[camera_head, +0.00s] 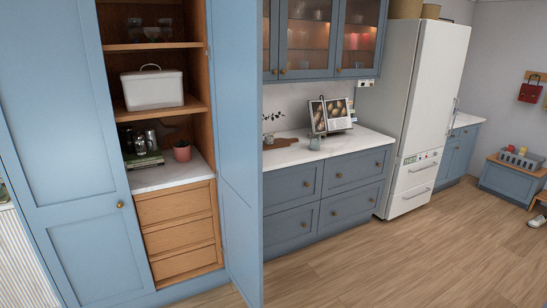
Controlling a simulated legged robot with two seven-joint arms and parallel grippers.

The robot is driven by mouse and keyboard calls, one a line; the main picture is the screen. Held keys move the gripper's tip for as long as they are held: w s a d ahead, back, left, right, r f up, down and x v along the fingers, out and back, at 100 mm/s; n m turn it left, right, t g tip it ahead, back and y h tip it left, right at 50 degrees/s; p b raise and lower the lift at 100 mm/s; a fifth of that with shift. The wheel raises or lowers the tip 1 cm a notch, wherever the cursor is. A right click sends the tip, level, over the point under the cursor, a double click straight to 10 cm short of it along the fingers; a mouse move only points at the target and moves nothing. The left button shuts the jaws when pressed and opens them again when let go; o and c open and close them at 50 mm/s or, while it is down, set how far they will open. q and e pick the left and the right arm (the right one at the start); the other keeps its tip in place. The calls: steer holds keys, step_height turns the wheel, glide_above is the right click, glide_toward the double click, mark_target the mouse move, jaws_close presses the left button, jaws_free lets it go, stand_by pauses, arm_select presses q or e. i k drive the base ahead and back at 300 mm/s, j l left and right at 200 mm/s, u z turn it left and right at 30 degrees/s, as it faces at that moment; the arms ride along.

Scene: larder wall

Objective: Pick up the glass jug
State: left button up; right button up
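A small clear glass vessel (139,144) stands in the lower niche of the open larder cupboard, beside a dark shiny vessel (151,139). All are small in the picture, and I cannot tell which is the glass jug. Neither of my grippers shows in this view.
The open blue cupboard door (233,140) stands between the larder and the counter (345,142). A white bread bin (152,89) sits on the shelf above. The wooden floor (420,250) is clear.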

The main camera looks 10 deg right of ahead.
mark_target(316, 144)
steer(key=i+l+z, duration=0.25)
steer(key=i+z, duration=0.15)
steer(key=i, duration=0.15)
steer(key=i+l+z, duration=0.1)
steer(key=i+z, duration=0.25)
steer(key=i, duration=0.2)
steer(key=i+j+z, duration=0.1)
steer(key=i+z, duration=0.3)
steer(key=i, duration=0.15)
steer(key=i+j+z, duration=0.35)
steer(key=i, duration=0.2)
steer(key=i+u, duration=0.25)
steer(key=i, duration=0.2)
steer(key=i+l+u, duration=0.2)
steer(key=i, duration=0.25)
steer(key=i+l+u, duration=0.1)
steer(key=i+u, duration=0.15)
steer(key=i, duration=0.2)
steer(key=i+l+u, duration=0.25)
steer(key=i, duration=0.15)
steer(key=i+l+u, duration=0.25)
steer(key=i+u, duration=0.15)
steer(key=i, duration=0.2)
steer(key=i+l+u, duration=0.35)
steer(key=i+l, duration=0.1)
steer(key=i, duration=0.1)
